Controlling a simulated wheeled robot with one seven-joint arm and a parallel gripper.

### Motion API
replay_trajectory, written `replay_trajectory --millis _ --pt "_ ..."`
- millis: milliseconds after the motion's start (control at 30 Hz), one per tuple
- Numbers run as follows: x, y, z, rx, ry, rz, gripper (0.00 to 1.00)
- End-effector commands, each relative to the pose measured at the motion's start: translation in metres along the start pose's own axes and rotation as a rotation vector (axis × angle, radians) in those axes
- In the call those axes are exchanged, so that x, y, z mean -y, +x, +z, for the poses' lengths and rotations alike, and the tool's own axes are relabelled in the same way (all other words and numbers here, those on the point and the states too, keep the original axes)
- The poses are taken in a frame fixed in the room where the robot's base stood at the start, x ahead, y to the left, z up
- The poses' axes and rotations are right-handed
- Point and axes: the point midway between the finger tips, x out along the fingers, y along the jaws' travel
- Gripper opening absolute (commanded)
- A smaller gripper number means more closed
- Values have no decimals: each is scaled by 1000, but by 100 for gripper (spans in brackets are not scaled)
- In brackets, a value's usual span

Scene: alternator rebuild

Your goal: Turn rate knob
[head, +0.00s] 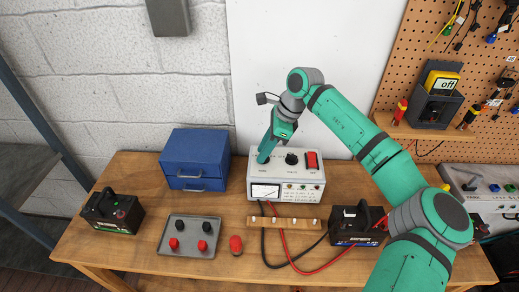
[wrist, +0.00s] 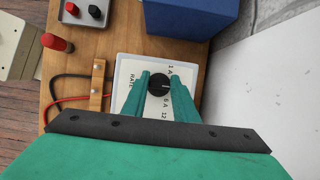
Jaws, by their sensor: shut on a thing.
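The rate knob (wrist: 158,84) is a round black knob on the light top panel of the charger (head: 261,178), beside the printed word RATE and ampere marks. A pale pointer line shows on it, but is too small to read surely. My gripper (wrist: 158,90) has its green fingers on both sides of the knob, shut on it. In the head view my gripper (head: 265,157) reaches down to the left of the charger's top and hides the knob. A second black knob (head: 292,158) and a red switch (head: 312,160) sit to its right.
A blue drawer box (head: 194,158) stands close left of the charger. A wooden terminal strip (head: 284,223) with red and black cables lies in front. A grey tray (head: 189,251), a black battery (head: 112,211) and another dark unit (head: 357,224) stand around. A white panel is behind.

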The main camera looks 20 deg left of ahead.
Motion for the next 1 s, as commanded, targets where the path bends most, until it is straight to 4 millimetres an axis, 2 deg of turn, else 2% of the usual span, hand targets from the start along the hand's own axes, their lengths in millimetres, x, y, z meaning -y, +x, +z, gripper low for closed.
replay_trajectory --millis 33,100,400,533,1000 --pt "-1 -1 -5 -8 6 5 29" --pt "-1 -1 -5 -9 5 5 45" --pt "0 2 6 -8 -8 7 45" --pt "0 -6 7 -9 -10 5 45" --pt "-2 -88 0 -9 0 2 45"
